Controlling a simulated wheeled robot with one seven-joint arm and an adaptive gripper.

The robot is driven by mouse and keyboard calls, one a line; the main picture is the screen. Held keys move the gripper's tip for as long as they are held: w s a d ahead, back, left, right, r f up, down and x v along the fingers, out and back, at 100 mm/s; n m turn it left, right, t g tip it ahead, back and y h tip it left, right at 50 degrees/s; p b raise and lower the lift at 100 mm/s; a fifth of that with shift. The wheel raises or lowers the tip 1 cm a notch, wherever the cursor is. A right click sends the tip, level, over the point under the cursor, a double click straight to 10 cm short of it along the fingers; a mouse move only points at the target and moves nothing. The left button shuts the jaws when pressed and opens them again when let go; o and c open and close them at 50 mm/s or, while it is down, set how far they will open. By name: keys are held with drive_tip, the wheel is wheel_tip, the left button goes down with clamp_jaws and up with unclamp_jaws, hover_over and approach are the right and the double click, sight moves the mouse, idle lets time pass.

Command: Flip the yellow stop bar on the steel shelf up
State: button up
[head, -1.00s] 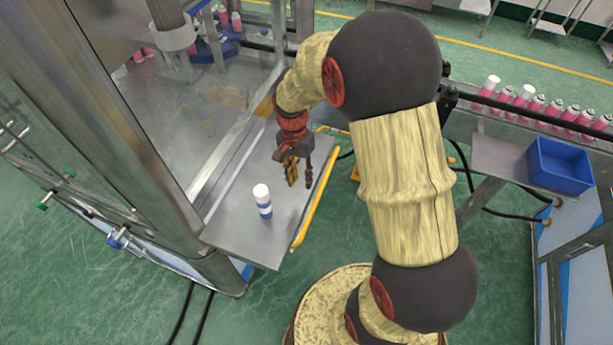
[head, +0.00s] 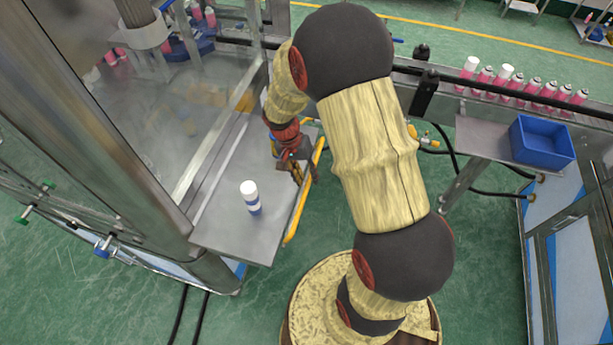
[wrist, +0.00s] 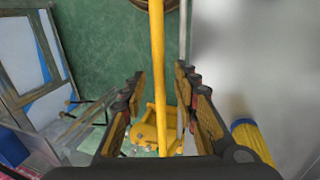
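The yellow stop bar (head: 293,222) runs along the right long edge of the steel shelf (head: 225,238), at about the height of that edge. A white can with a blue band (head: 250,198) stands upright on the shelf, left of the bar. My gripper (head: 297,172) points down over the far half of that edge. In the wrist view the bar (wrist: 157,55) passes between the two spread fingers of my gripper (wrist: 160,88), with gaps on both sides. The fingers are open and hold nothing. The bar's far part is partly hidden by my gripper in the head view.
A glass-walled machine (head: 150,120) rises left of the shelf. A conveyor with several pink cans (head: 518,88) and a small table with a blue bin (head: 541,140) stand at the right. A yellow ribbed part (wrist: 248,138) shows in the wrist view.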

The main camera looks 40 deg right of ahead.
drive_tip(key=shift+c, duration=1.4)
clamp_jaws()
